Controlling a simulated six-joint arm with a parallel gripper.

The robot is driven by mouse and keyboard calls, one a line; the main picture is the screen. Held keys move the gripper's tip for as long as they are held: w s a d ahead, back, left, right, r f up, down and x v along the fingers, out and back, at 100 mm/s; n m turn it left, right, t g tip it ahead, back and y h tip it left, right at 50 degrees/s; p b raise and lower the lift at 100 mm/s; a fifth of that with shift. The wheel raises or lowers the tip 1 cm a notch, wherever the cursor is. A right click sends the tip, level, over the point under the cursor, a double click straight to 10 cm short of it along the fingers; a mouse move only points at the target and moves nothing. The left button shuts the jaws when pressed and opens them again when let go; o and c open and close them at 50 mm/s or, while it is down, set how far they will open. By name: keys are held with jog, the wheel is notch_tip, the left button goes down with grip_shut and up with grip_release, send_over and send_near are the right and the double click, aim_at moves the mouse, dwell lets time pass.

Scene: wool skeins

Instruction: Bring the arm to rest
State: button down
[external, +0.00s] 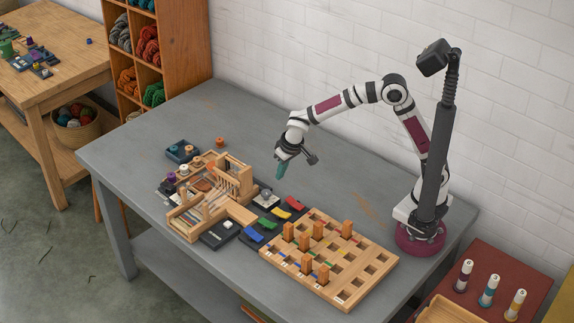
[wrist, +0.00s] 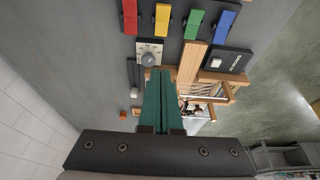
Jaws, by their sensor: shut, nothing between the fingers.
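My gripper (external: 281,171) has teal fingers that are shut and empty. It hangs above the grey table (external: 245,120), with the fingers pointing down, behind the wooden loom (external: 208,195) and to its right. In the wrist view my closed fingers (wrist: 160,72) reach up the middle of the picture, in front of part of the loom (wrist: 205,93). My arm is raised and bent from its base at the table's right end. No object touches the fingers in either view.
Right of the loom are coloured blocks (external: 281,213), a dial box (external: 266,198) and a wooden peg board (external: 350,262) with several upright blocks. A dark tray (external: 182,152) lies at the loom's left. The table's back left is clear. My black camera post stands beside my base.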

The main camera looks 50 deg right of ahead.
jog(key=s+d+r+m+g, duration=0.1)
jog(key=s+d+r+m, duration=0.15)
jog(key=s+d, duration=0.55)
jog(key=s+d+r+m+g, duration=0.1)
jog(key=s+d+r+g, duration=0.15)
jog(key=s+d, duration=0.55)
jog(key=s+d+f+m+y, duration=0.1)
jog(key=s+d, duration=0.3)
jog(key=s, duration=0.7)
jog(key=shift+m+y, duration=0.4)
jog(key=shift+m, duration=0.15)
jog(key=shift+d, duration=0.1)
